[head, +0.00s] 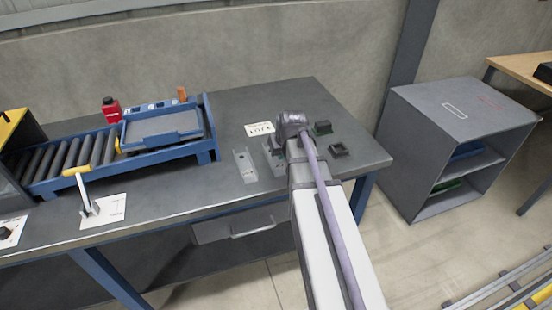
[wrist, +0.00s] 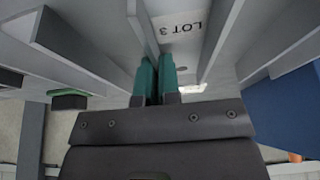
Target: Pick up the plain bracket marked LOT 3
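The plain bracket marked LOT 3 is a grey channel with upright walls. In the wrist view its label (wrist: 185,27) reads LOT 3 on the flat base between two walls. My gripper (wrist: 158,75) has teal fingertips close together, one on each side of the bracket's left wall (wrist: 142,28), and looks shut on it. In the head view my gripper is mostly hidden by my arm above the bench, and a grey bracket (head: 270,157) shows partly just left of it. I cannot tell whether the held bracket is clear of the bench.
Another grey bracket (head: 244,166) lies left on the bench (head: 190,185). A white LOT card (head: 259,129) lies behind it. Two dark blocks (head: 322,127) (head: 339,150) sit right of my arm. A blue tray (head: 163,131) and roller conveyor (head: 68,157) stand left; a grey shelf unit (head: 455,115) stands right.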

